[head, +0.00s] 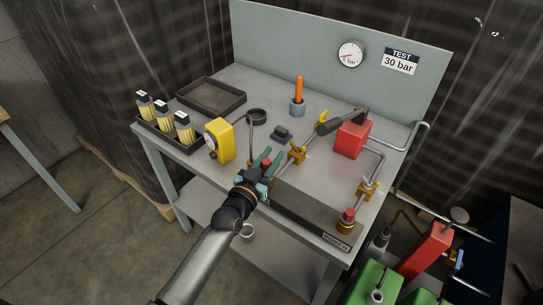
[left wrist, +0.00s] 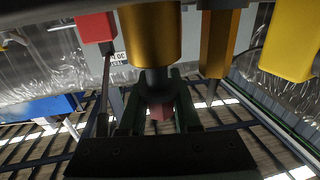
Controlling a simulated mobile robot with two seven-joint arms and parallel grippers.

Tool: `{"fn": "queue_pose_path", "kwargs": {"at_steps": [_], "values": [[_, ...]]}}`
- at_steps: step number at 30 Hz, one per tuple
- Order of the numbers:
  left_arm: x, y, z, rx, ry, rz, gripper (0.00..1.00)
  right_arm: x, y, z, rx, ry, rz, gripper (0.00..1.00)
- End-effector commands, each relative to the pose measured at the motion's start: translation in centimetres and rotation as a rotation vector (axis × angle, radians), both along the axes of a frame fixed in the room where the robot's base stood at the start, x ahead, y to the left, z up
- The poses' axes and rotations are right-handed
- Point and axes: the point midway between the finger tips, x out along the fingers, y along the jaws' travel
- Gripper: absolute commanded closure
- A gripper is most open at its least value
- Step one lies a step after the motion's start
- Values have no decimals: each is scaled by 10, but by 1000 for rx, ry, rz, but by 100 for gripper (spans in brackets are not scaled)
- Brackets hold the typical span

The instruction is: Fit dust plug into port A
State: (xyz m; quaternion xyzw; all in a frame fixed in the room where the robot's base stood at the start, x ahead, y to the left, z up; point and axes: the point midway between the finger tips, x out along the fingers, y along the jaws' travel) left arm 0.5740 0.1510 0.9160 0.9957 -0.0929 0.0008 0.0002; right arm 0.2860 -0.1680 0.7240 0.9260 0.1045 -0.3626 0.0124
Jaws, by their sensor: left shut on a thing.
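My left gripper (head: 268,160), with green fingers, is over the front edge of the bench, at the left end of the long dark block (head: 312,205). It is shut on a small red piece, seemingly the dust plug (head: 267,162). In the left wrist view the red plug (left wrist: 160,111) shows between the fingers (left wrist: 158,105), with a dark round part and a brass cylinder (left wrist: 150,35) just above it in the picture. I cannot tell whether plug and brass touch. A red-topped brass fitting (head: 347,222) stands at the block's right end, near a label plate (head: 336,242) too small to read surely. My right gripper is not in view.
A yellow gauge unit (head: 219,141), a rack of bottles (head: 165,133) and a dark tray (head: 211,96) stand left. Brass valves (head: 297,154), a red box (head: 352,139) and pipes crowd the right. A grey panel (head: 300,50) closes the back.

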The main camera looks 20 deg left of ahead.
Motion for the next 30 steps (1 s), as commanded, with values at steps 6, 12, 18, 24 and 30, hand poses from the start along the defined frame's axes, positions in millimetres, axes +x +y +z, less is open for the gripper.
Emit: {"fn": "queue_pose_path", "kwargs": {"at_steps": [6, 12, 18, 24, 30], "values": [[0, 0, -6, 0, -1, 0, 100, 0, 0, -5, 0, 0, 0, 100], [0, 0, -11, 0, -1, 0, 100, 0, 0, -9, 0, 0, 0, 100], [0, 0, -16, 1, -1, 0, 100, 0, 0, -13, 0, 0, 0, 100], [0, 0, -18, 1, -1, 0, 62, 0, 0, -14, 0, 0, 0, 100], [0, 0, -18, 0, -1, 0, 39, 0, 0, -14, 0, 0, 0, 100]]}}
